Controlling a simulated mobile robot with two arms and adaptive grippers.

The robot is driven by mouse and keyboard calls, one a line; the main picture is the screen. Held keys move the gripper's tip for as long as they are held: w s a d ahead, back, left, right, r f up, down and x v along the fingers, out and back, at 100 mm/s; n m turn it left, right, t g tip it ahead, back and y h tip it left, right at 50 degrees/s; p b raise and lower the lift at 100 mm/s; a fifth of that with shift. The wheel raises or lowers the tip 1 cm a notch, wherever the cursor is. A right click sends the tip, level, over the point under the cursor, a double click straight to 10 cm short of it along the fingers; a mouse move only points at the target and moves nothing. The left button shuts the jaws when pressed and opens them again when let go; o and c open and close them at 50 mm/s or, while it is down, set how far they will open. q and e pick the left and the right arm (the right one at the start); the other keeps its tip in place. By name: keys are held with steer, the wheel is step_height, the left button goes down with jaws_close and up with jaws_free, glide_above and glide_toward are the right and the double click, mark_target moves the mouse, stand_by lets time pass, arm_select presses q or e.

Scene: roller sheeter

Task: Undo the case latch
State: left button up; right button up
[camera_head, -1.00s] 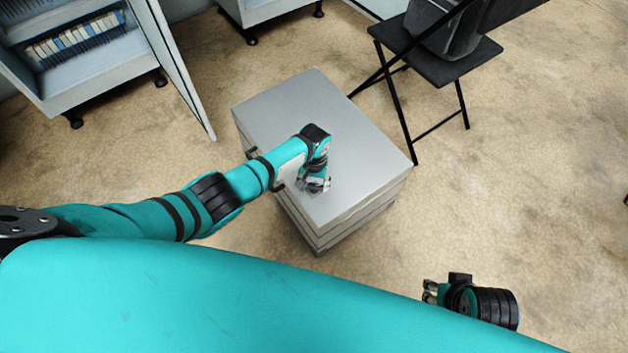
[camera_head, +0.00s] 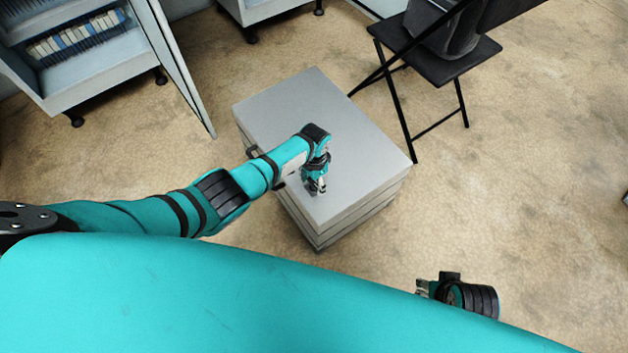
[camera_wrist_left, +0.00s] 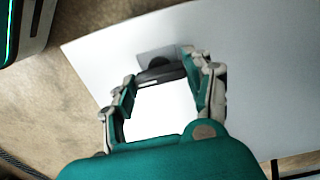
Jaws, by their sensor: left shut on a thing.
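The case is a grey box with a flat, light lid (camera_head: 290,105), standing on the floor in the middle of the head view. My left gripper (camera_head: 317,190) is over the lid near its front edge. In the left wrist view, a dark latch bar (camera_wrist_left: 160,72) with a grey plate behind it lies between the fingertips of this gripper (camera_wrist_left: 162,68). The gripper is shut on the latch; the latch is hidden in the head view. My right gripper (camera_head: 422,288) is low at the right, away from the case, and its fingers are too small to read.
A black folding chair (camera_head: 440,45) with a dark object on it stands behind the case to the right. An open cabinet (camera_head: 75,60) with its door (camera_head: 180,70) swung out stands at the back left. The floor (camera_head: 530,190) right of the case is clear.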

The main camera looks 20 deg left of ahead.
mark_target(314, 184)
arm_select(q)
steer(key=shift+m, duration=0.3)
steer(key=o, duration=1.2)
steer(key=shift+r, duration=0.15)
step_height(314, 184, up, 12)
steer(key=shift+f, duration=0.15)
stand_by(0.6)
